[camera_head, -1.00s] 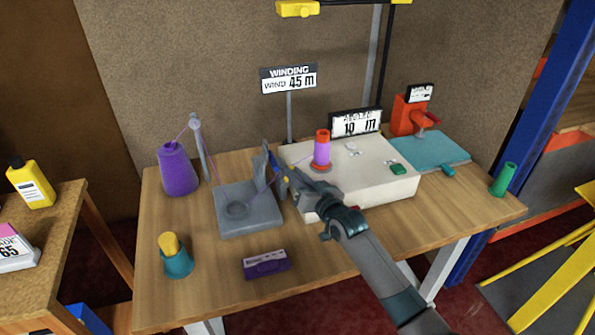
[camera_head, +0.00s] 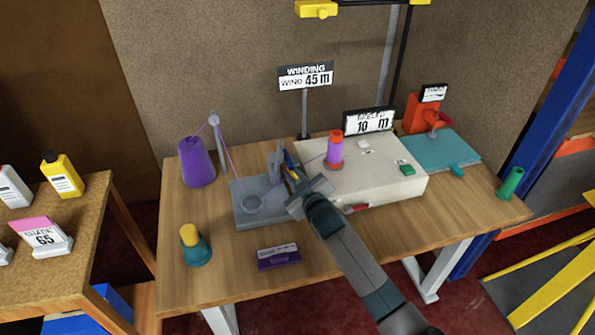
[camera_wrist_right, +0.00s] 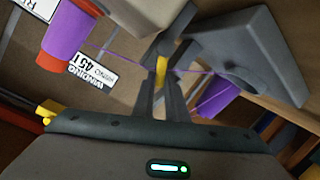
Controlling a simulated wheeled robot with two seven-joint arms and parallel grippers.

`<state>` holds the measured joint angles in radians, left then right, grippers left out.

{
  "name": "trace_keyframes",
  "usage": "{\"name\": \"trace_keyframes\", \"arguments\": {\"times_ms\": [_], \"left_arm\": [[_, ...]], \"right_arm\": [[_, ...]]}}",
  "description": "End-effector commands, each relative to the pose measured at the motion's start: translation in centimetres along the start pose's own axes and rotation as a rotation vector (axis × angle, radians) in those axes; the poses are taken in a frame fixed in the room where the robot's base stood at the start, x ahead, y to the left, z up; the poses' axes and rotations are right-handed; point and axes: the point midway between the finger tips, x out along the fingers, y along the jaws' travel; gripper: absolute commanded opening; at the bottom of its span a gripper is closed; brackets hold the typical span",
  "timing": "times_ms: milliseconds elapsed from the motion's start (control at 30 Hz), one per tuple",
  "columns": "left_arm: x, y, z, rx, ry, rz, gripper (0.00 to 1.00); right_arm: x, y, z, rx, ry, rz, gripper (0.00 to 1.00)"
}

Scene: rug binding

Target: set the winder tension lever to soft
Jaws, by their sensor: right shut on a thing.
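The winder (camera_head: 390,187) is a white box on the wooden table, carrying a purple spool with an orange top (camera_head: 335,150). A grey plate with upright posts (camera_head: 243,218) stands at its left, with purple yarn running over it. My right gripper (camera_head: 292,172) is between the plate and the winder's left side. In the right wrist view its fingers are shut on a small yellow piece (camera_wrist_right: 161,71), which looks like the tension lever's handle. The fingers hide much of it, and I cannot read any soft mark. My left gripper is not in view.
A purple yarn cone (camera_head: 196,163), a teal pot with a yellow top (camera_head: 195,247) and a purple labelled block (camera_head: 279,257) stand on the left and front of the table. A red part (camera_head: 356,208) shows on the winder's front.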

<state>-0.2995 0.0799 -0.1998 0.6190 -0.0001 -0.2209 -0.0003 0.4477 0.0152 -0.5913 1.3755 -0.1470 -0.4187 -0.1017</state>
Motion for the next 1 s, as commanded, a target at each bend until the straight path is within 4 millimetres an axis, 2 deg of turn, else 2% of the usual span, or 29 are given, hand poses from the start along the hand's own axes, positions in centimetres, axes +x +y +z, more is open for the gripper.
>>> {"name": "trace_keyframes", "arguments": {"times_ms": [300,733,767,800,1000], "left_arm": [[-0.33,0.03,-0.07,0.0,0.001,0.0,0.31],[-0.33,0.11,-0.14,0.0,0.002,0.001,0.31],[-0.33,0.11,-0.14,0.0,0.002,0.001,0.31],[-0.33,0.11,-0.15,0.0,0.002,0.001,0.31],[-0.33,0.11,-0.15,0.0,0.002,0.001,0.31]], "right_arm": [[0.1,-0.57,-0.02,-0.105,-0.021,0.014,0.0],[0.12,-0.66,0.04,-0.115,-0.024,0.015,0.0],[0.11,-0.67,0.04,-0.115,-0.024,0.015,0.2],[0.11,-0.66,0.05,-0.115,-0.024,0.015,0.29],[0.12,-0.64,0.01,-0.114,-0.023,0.015,0.31]]}}
